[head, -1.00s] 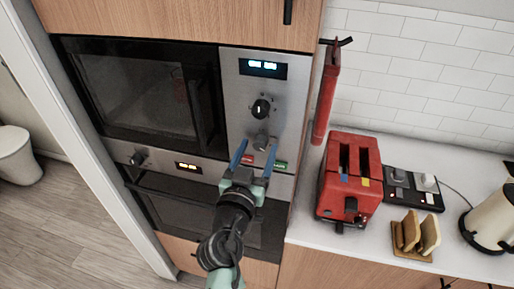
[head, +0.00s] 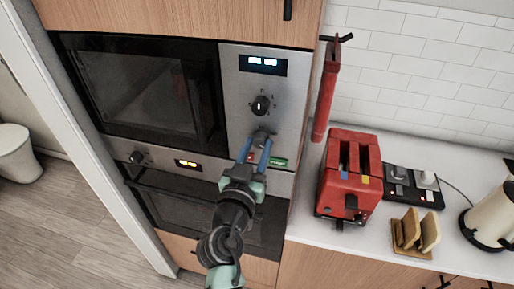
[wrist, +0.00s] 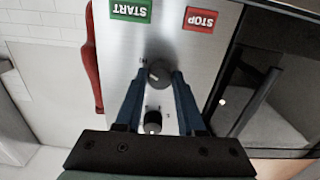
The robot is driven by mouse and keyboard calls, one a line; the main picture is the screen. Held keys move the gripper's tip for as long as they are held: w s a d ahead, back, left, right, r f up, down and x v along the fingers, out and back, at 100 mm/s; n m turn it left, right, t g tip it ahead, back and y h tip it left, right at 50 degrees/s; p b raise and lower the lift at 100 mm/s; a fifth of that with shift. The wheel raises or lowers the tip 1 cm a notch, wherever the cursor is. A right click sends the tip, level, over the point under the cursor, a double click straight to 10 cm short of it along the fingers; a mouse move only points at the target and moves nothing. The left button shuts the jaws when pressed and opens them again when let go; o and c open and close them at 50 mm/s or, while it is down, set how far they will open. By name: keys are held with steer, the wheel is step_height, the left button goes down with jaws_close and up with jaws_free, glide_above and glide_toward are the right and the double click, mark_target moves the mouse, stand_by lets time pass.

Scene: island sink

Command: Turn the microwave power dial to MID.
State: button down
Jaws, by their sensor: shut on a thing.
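The microwave's control panel (head: 237,92) shows two round dials, one above the other. The upper dial is black with a white pointer line (head: 261,105). The lower dial is grey (head: 261,137) and sits just above the red and green buttons. My gripper (head: 257,143) has its blue fingers on either side of the lower dial and is shut on it. The small markings around the dials are too small to read.
The microwave door (head: 140,95) is closed, left of the panel. An oven with its own knob (head: 137,158) is below. A red toaster (head: 349,180) stands on the white counter to the right. A red object hangs (head: 326,95) close beside the cabinet's right edge.

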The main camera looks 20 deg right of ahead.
steer(key=n+b, duration=0.1)
steer(key=n, duration=0.4)
steer(key=shift+n, duration=0.3)
steer(key=n, duration=0.5)
steer(key=shift+n, duration=0.4)
steer(key=c, duration=0.5)
jaws_free()
